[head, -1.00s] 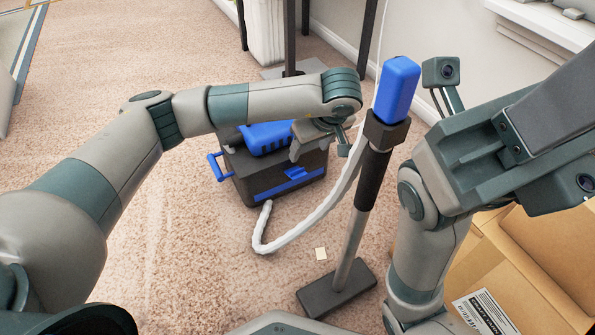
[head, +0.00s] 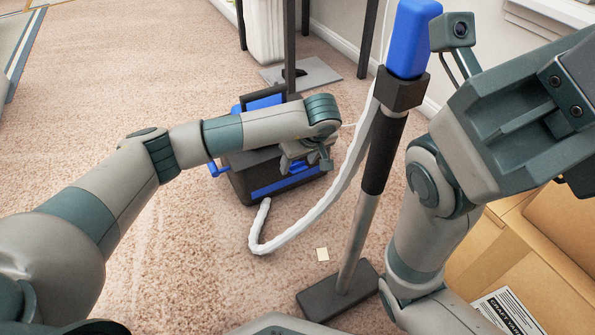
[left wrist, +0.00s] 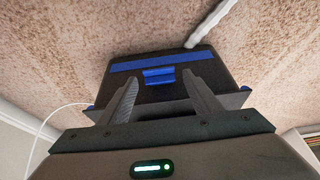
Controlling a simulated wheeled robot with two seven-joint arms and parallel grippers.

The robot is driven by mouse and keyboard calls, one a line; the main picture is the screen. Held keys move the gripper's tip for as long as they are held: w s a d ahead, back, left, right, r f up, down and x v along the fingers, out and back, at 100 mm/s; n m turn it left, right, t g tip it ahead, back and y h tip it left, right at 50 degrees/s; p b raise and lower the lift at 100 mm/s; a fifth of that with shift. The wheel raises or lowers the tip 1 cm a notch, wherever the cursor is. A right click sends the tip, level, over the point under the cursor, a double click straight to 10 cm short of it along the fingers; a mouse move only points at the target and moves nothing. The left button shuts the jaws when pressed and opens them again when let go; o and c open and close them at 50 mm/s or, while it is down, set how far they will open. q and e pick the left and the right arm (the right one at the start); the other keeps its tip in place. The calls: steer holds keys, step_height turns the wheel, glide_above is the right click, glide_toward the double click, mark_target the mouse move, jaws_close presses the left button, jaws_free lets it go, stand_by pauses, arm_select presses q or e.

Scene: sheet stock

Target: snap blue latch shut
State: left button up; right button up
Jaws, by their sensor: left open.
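A dark vacuum unit (head: 238,183) with blue trim stands on the carpet, left of the wand in the head view. Its front also shows in the left wrist view (left wrist: 112,86). The blue latch (left wrist: 159,77) sits at the middle of that front, beside a long blue stripe. My left gripper (head: 291,164) is open and empty at the front of the unit, covering most of the latch from the head camera. In the left wrist view its two fingers (left wrist: 159,84) lie either side of the latch; contact cannot be told. My right gripper's fingers are outside the frame.
An upright wand with a blue top (head: 411,40) stands right of the unit on a flat foot (head: 335,295). A white hose (head: 325,220) loops between them. Cardboard boxes (head: 545,235) fill the lower right. Carpet at left is clear.

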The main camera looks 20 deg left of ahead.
arm_select(q)
steer(key=shift+b+x, duration=0.45)
steer(key=shift+x, duration=0.75)
steer(key=c, duration=1.1)
steer(key=shift+o, duration=0.3)
steer(key=shift+r, duration=0.15)
